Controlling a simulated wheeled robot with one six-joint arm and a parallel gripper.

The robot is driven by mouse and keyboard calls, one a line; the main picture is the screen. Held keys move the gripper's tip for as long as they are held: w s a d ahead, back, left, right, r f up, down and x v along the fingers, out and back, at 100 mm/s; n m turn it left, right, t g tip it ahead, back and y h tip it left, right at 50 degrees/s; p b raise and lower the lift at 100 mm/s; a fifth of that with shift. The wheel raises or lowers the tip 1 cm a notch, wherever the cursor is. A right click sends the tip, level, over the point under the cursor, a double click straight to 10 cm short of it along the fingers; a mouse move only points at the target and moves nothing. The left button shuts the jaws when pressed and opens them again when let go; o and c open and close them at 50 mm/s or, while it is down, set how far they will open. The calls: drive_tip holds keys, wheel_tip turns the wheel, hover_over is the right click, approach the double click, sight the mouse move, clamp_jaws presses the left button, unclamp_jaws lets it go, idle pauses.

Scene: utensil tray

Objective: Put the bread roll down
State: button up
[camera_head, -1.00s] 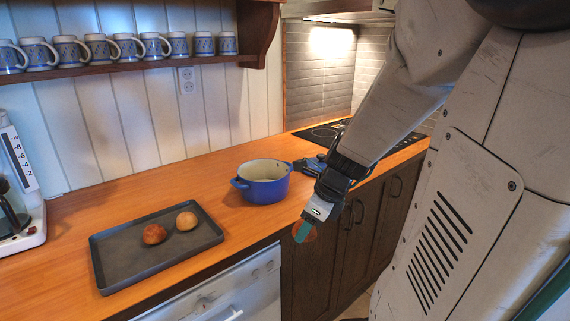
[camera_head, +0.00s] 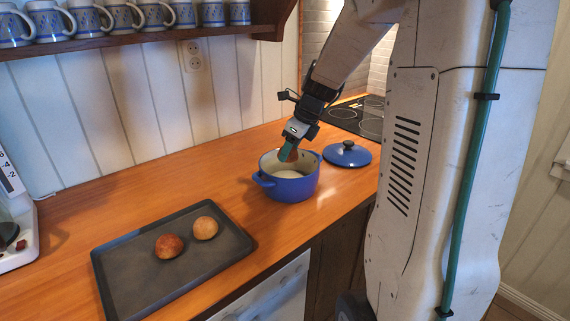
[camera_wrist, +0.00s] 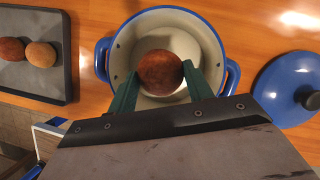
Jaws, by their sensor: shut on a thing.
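My gripper (camera_head: 290,153) is shut on a brown bread roll (camera_wrist: 161,72). In the head view the roll (camera_head: 291,156) shows partly behind the green fingers. The gripper holds it over the open blue pot (camera_head: 289,188), near the level of its rim. In the wrist view the roll is between the fingers, in front of the pot's pale inside (camera_wrist: 203,45). I cannot tell how far it is above the pot's floor.
The blue lid (camera_head: 347,155) lies on the counter right of the pot. A dark baking tray (camera_head: 130,275) at the left holds a reddish-brown roll (camera_head: 169,246) and a lighter roll (camera_head: 205,228). A black hob (camera_head: 358,117) is behind. Counter between tray and pot is clear.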

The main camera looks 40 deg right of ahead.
wheel_tip(320, 180, down, 8)
drive_tip(key=shift+f, duration=0.25)
drive_tip(key=o, duration=1)
drive_tip(key=shift+f, duration=0.15)
